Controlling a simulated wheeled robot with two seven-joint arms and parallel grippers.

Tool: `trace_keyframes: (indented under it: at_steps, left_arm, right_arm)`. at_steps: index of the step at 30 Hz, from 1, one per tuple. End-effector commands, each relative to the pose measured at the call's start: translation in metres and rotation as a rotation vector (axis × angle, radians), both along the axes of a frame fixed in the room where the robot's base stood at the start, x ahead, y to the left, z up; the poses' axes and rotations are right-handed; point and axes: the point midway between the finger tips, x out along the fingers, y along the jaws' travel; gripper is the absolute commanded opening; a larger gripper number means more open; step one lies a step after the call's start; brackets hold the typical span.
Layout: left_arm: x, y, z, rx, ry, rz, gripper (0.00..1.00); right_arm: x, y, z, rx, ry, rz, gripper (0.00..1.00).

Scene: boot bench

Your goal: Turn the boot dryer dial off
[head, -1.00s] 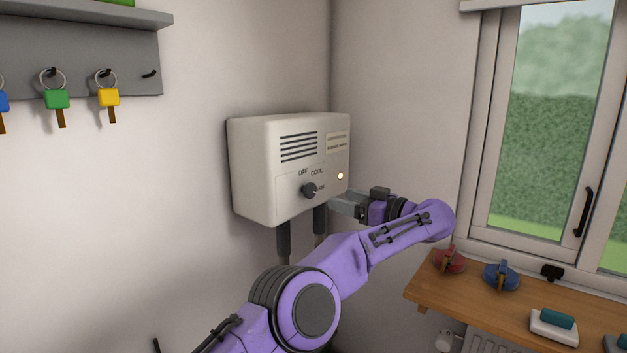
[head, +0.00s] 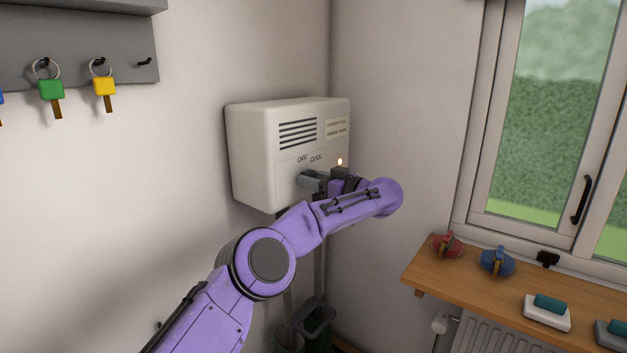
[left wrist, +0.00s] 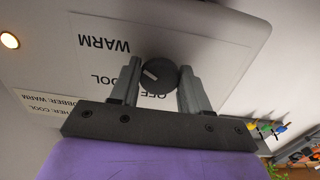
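The boot dryer (head: 262,150) is a cream box on the wall, with OFF and COOL readable in the head view. Its dark round dial (left wrist: 158,75) shows in the left wrist view, where the labels appear upside down. The white mark on the dial points toward WARM. My left gripper (left wrist: 160,82) has one finger on each side of the dial, with no clear gap, and looks shut on it. In the head view my left gripper (head: 312,180) and wrist hide the dial. My right gripper is not in view.
An amber lamp (head: 340,161) on the dryer is lit. A key rack (head: 75,55) hangs at the left. A wooden shelf (head: 425,268) with several items stands below the window at the right.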

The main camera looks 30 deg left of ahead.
Motion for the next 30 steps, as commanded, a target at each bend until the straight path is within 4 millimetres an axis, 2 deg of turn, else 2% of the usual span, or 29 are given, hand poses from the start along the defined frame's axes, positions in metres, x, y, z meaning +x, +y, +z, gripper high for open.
trace_keyframes:
  at_steps: [8, 14, 30]
  left_arm:
    - [-0.0002, 0.0000, -0.0001, -0.003, -0.016, 0.001, 0.16]
    - [0.0001, 0.0001, 0.0006, -0.008, -0.091, 0.002, 0.16]
    - [0.0014, -0.0001, 0.0000, -0.045, -0.562, 0.002, 0.16]
  right_arm:
    - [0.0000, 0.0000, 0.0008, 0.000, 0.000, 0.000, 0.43]
    - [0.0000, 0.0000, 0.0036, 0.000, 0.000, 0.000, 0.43]
    - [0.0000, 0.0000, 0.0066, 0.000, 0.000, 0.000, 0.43]
